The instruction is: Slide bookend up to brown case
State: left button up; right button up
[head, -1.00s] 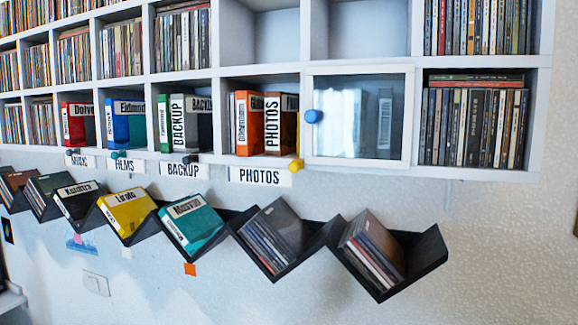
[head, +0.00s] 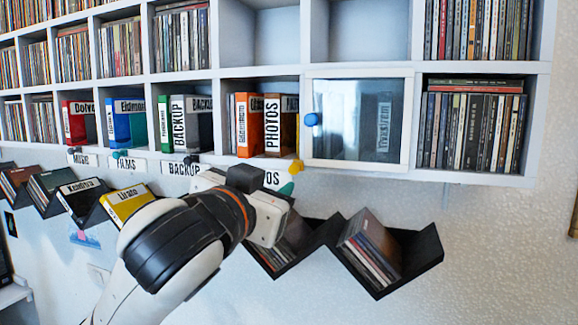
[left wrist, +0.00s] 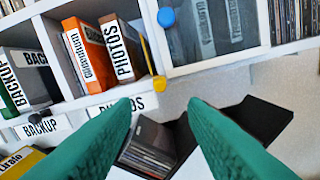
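The brown case (head: 272,125), labelled PHOTOS, stands upright beside an orange case (head: 247,124) in the compartment left of the glass door. It also shows in the left wrist view (left wrist: 122,48). The yellow bookend (left wrist: 147,55) is a thin upright strip at that compartment's right side, with a narrow gap to the brown case. Its yellow knob (head: 296,166) sticks out at the shelf's lower edge. My left gripper (head: 288,188) is just below the knob. In the left wrist view its teal fingers (left wrist: 163,103) are apart and empty, below the knob. My right gripper is not in view.
A glass door (head: 358,120) with a blue knob (head: 311,119) closes the compartment to the right. A black zigzag shelf (head: 425,250) with discs runs below. A PHOTOS label (left wrist: 115,108) hangs under the compartment, partly hidden by my gripper.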

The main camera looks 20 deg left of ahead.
aim_at(293, 170)
pick_arm(q)
jog(key=w+p, duration=0.1)
jog(key=w, duration=0.3)
jog(key=w+p, duration=0.2)
jog(key=w, duration=0.1)
jog(key=shift+w+d+r, duration=0.1)
jog(key=shift+w+r, duration=0.1)
jog(key=shift+w, duration=0.15)
jog(key=shift+w+f+p, duration=0.15)
jog(key=shift+w+p, duration=0.2)
jog(key=shift+w, duration=0.25)
grip_shut()
